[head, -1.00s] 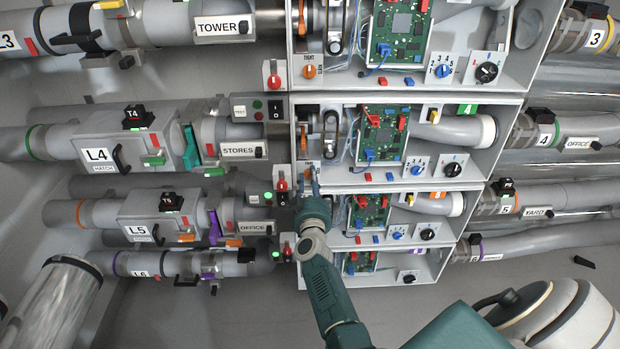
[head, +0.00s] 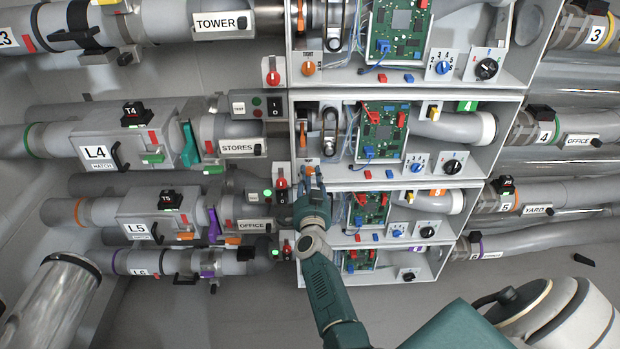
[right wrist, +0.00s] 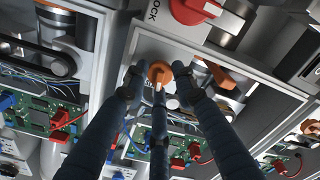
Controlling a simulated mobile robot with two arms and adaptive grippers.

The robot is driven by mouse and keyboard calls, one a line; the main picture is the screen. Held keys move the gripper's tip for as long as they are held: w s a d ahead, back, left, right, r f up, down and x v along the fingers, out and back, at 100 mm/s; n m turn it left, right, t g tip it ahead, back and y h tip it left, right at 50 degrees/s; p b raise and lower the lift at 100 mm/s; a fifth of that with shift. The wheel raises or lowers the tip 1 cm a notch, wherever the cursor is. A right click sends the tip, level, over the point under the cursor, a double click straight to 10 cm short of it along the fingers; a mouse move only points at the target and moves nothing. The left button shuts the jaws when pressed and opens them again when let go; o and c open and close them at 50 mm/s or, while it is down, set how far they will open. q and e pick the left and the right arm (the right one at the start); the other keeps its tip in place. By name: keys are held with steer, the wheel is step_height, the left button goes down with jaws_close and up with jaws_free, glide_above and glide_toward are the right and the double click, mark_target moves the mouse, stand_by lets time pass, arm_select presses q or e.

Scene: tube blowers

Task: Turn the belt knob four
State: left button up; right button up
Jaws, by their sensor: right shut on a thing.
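Belt knob four (head: 309,170) is a small orange knob at the lower left of the open bay with the green 4 tag (head: 467,106). My right gripper (head: 311,174) is at it, with my teal arm reaching up from below. In the right wrist view the orange knob (right wrist: 159,71) sits between the dark fingers of the right gripper (right wrist: 159,84), which are shut on it. Its white pointer mark shows, but the fingers hide part of its face and label. My left gripper is not in view.
Bay four's circuit board (head: 382,132) and blue selector knob (head: 417,168) are right of the gripper. A similar orange knob (head: 308,69) is in the bay above. A red lever (right wrist: 195,10) and bay walls lie close around the fingers.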

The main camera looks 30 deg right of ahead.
steer(key=shift+m, duration=1.1)
steer(key=shift+w+a, duration=0.1)
